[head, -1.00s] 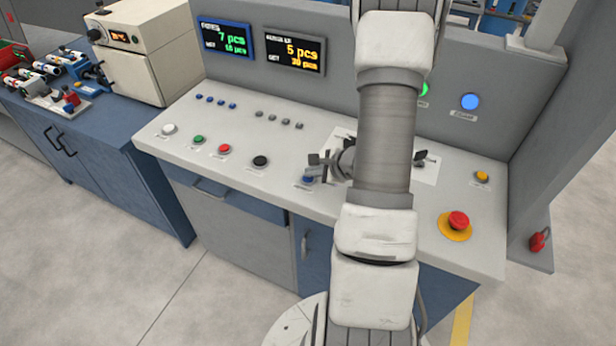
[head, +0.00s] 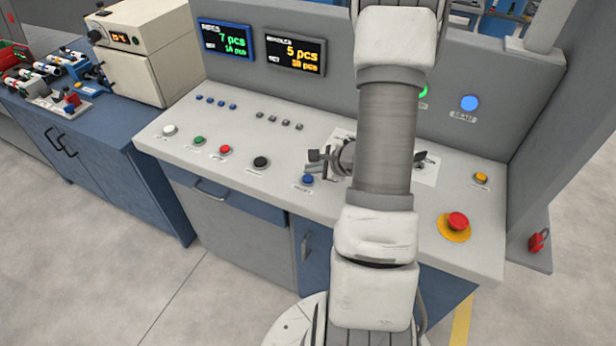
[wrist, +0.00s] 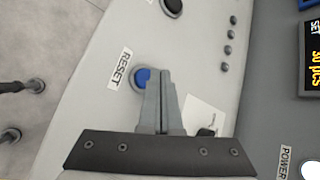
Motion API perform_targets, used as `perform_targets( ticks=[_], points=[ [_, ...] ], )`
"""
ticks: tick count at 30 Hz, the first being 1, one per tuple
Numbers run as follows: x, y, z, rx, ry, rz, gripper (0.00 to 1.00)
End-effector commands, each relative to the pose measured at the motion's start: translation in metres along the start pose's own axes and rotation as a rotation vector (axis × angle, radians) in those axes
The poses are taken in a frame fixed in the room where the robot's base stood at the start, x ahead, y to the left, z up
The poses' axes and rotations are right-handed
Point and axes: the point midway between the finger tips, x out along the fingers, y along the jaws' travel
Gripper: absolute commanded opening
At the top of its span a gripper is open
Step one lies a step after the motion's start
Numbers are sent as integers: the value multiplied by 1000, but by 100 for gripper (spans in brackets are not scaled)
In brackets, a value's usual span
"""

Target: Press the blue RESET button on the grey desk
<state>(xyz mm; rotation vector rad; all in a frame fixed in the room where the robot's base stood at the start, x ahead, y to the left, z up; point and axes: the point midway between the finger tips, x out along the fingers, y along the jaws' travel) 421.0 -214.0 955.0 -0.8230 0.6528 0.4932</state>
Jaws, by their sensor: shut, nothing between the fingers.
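The blue RESET button (head: 308,179) sits on the front part of the grey desk (head: 230,180), just left of my arm in the head view. In the wrist view the blue button (wrist: 142,76) shows beside the RESET label (wrist: 120,68), partly hidden by my fingertips. My gripper (wrist: 158,74) is shut and empty. In the head view my gripper (head: 314,156) is just behind the button, and the button is uncovered. A gap between the fingertips and the button's top cannot be judged from the wrist view.
A black button (head: 261,162), a red button (head: 225,149), a green button (head: 199,140) and a white one (head: 169,129) line the desk to the left. A red emergency knob (head: 458,221) and a yellow button (head: 481,177) are at the right. Two displays stand behind.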

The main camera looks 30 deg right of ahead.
Motion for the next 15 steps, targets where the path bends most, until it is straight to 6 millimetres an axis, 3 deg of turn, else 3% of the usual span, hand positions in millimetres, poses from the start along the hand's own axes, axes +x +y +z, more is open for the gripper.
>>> perform_targets(
  ticks=[15],
  points=[
    [-34, -25, 25, -2, 0, -1, 0]
  ],
)
